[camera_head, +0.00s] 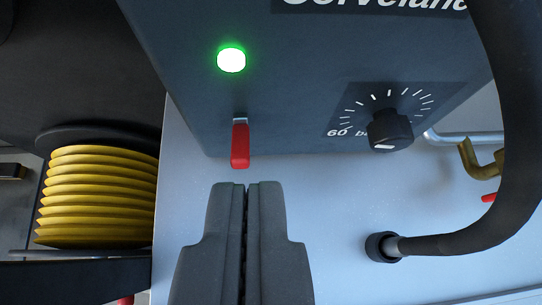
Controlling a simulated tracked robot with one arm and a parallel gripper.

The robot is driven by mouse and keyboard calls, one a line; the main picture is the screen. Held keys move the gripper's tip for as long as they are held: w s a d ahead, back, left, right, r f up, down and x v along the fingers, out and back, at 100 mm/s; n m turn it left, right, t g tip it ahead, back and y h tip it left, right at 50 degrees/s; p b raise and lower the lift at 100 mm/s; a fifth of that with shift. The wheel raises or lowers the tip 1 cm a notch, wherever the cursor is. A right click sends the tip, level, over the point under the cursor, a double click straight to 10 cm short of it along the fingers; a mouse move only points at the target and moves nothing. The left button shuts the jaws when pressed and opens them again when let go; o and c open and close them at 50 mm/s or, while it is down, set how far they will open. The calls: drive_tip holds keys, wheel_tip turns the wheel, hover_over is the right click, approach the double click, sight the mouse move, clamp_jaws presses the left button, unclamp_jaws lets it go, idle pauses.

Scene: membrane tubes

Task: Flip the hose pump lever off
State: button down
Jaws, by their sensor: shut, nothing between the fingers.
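The hose pump (290,110) is a dark grey box across the upper middle of the view. Its lever (240,146) is small and red and hangs from a short metal stem on the lower front of the box. A round lamp (231,60) above the lever glows green-white. My gripper (247,186) is shut and empty, with its two dark fingers pressed together. The fingertips appear just below the lever in the picture, with a small visible gap between them. How far apart they are in depth I cannot tell.
A black knob (390,129) with a white scale sits right of the lever. A thick black hose (515,130) curves down the right side to a fitting (382,247). A yellow ribbed roll (98,196) stands at left. The pale panel (340,200) below the pump is mostly clear.

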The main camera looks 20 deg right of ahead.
drive_tip(key=shift+w+a, duration=0.1)
drive_tip(key=shift+a, duration=0.45)
drive_tip(key=shift+w, duration=0.1)
hover_over(235, 165)
drive_tip(key=f, duration=0.6)
drive_tip(key=shift+w+d+f, duration=0.15)
drive_tip(key=shift+w+d, duration=0.1)
drive_tip(key=shift+w, duration=0.1)
drive_tip(key=shift+s+a+f, duration=0.15)
drive_tip(key=shift+s+f, duration=0.3)
drive_tip(key=shift+f, duration=0.4)
drive_tip(key=shift+s+a+f, duration=0.1)
drive_tip(key=shift+s+f, duration=0.3)
drive_tip(key=shift+f, duration=0.45)
